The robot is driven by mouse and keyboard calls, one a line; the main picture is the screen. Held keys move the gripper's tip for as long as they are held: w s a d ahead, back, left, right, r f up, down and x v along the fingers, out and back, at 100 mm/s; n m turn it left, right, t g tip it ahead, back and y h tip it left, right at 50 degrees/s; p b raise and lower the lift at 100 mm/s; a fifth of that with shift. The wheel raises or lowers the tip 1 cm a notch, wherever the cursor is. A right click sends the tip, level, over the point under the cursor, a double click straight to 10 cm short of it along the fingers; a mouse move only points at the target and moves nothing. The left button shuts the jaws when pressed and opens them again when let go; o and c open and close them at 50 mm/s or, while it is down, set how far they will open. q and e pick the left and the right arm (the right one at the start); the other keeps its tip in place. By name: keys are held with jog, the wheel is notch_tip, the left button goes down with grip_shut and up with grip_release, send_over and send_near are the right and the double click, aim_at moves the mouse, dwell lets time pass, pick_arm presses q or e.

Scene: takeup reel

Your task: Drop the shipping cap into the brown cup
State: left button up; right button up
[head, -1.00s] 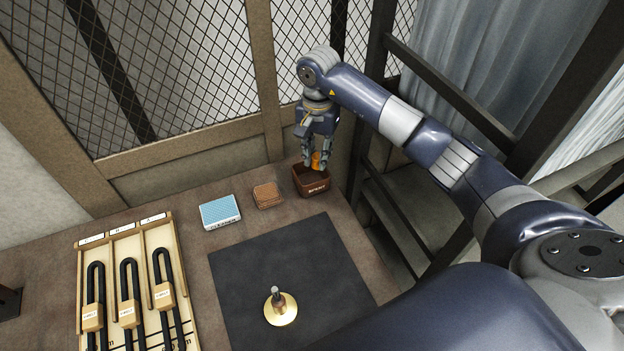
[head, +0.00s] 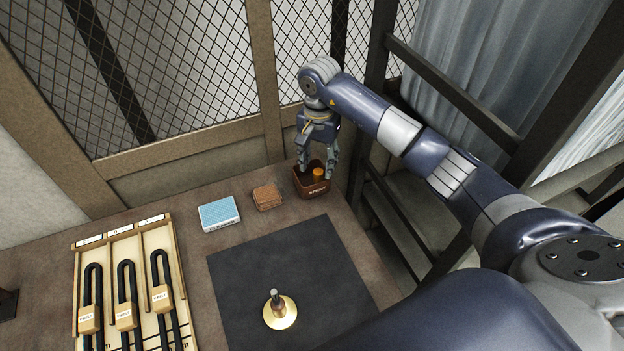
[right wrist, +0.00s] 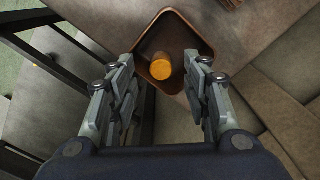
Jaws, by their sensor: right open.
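The shipping cap (head: 318,174) is a small orange cylinder inside the brown cup (head: 313,190), a square open-topped container near the table's back right corner. In the right wrist view the cap (right wrist: 160,67) lies inside the cup, and the cup's rim (right wrist: 203,43) shows around it. My right gripper (head: 316,172) is over the cup with its fingers spread. In the right wrist view the open fingers (right wrist: 162,72) stand on either side of the cap, apart from it. My left gripper is not in view.
A blue-topped box (head: 219,212) and a small brown block (head: 267,196) sit left of the cup. A dark mat (head: 290,270) holds a brass disc with a post (head: 280,310). A wooden rack (head: 130,250) with black belts stands at left. Mesh panels rise behind the table.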

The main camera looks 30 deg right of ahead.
notch_tip(320, 180, up, 12)
dwell(0.5)
dwell(0.3)
